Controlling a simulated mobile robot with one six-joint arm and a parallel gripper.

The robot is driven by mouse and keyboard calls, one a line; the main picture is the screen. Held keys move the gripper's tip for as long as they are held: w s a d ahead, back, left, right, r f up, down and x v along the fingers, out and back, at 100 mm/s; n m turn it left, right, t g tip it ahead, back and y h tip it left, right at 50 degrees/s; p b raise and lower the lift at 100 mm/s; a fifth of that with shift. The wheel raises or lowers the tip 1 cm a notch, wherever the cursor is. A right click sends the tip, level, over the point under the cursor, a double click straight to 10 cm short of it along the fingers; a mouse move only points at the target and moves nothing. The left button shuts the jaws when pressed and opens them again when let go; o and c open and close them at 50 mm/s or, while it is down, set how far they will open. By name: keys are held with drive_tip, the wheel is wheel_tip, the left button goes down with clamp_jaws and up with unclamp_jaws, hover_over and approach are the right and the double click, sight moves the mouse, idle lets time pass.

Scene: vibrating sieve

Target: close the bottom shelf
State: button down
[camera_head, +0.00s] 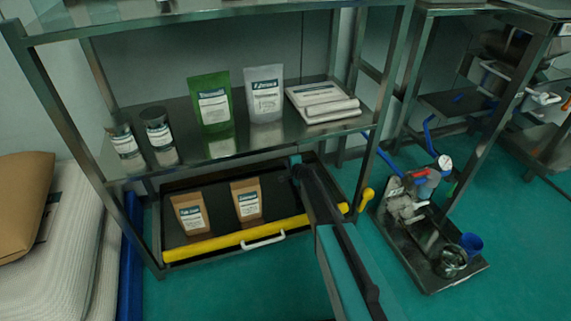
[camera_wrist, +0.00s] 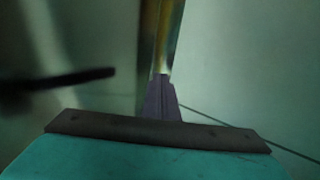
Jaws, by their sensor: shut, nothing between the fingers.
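The bottom shelf is a low black tray (camera_head: 222,212) near the floor with a yellow front bar (camera_head: 208,243) and a white handle (camera_head: 263,241). Its black surface shows below the middle shelf; I cannot tell exactly how far out it stands. Two brown pouches, one on the left (camera_head: 190,213) and one on the right (camera_head: 246,199), stand upright on it. My gripper (camera_head: 294,162) is at the right part of the tray, under the middle shelf, with my arm crossing over the yellow bar. In the wrist view its fingers (camera_wrist: 160,98) are shut and empty, near a blurred metallic upright (camera_wrist: 165,38).
The middle shelf (camera_head: 190,125) above holds jars, a green pouch (camera_head: 211,101), a white pouch (camera_head: 264,93) and flat packs. White sacks (camera_head: 65,235) lie at the left. A black tray with equipment (camera_head: 432,275) stands on the floor at the right. Green floor is free in front.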

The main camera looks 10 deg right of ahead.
drive_tip(key=p+v, duration=0.1)
drive_tip(key=v, duration=0.7)
drive_tip(key=shift+s+r+p, duration=0.2)
drive_tip(key=shift+s+p, duration=0.15)
drive_tip(key=shift+p, duration=0.05)
drive_tip(key=shift+d, duration=0.1)
drive_tip(key=shift+r, duration=0.1)
